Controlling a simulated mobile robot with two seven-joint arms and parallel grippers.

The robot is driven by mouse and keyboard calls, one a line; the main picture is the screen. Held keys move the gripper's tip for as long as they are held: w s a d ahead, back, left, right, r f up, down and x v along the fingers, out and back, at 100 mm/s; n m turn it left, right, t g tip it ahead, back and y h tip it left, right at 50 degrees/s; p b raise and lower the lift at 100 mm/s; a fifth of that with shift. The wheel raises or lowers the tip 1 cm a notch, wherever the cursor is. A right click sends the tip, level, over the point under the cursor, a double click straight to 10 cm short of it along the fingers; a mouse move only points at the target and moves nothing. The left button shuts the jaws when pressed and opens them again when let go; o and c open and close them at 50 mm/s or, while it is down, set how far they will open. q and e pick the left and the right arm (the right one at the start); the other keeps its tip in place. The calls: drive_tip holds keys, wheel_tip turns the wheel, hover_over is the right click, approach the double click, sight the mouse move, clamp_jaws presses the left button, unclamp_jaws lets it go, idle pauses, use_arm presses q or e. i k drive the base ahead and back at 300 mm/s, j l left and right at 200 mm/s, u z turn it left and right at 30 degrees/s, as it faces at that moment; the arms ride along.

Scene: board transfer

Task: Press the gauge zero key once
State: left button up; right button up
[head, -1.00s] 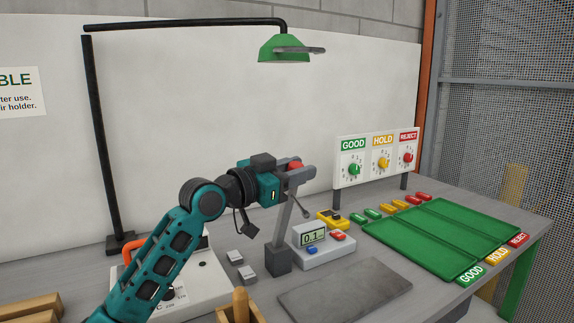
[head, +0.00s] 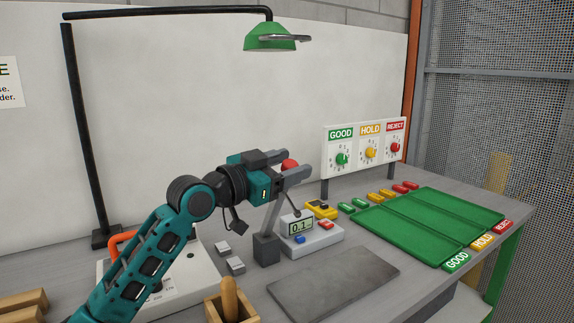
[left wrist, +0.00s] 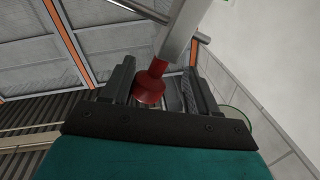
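The gauge (head: 318,241) is a light grey box on the bench with a small display reading about 0.1. It has a blue key (head: 299,239) and a red key (head: 325,225) on its front; I cannot read which is the zero key. A grey post on a dark block (head: 266,248) stands at its left. My left gripper (head: 308,161) is above the gauge and post, its fingers pointing right and apart. A red knob (head: 289,164) shows between the fingers; it also shows in the left wrist view (left wrist: 150,84). Contact with it cannot be told. My right gripper is out of view.
A flat grey plate (head: 335,282) lies in front of the gauge. Green trays (head: 425,228) and a dial panel (head: 365,147) stand to the right. A wooden box with a handle (head: 231,305) and two small grey blocks (head: 236,265) are at the left front. A lamp (head: 270,36) hangs above.

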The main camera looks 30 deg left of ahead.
sight(300, 239)
drive_tip(key=k+j, duration=0.3)
drive_tip(key=k, duration=0.15)
drive_tip(key=k+l, duration=0.35)
drive_tip(key=k, duration=0.1)
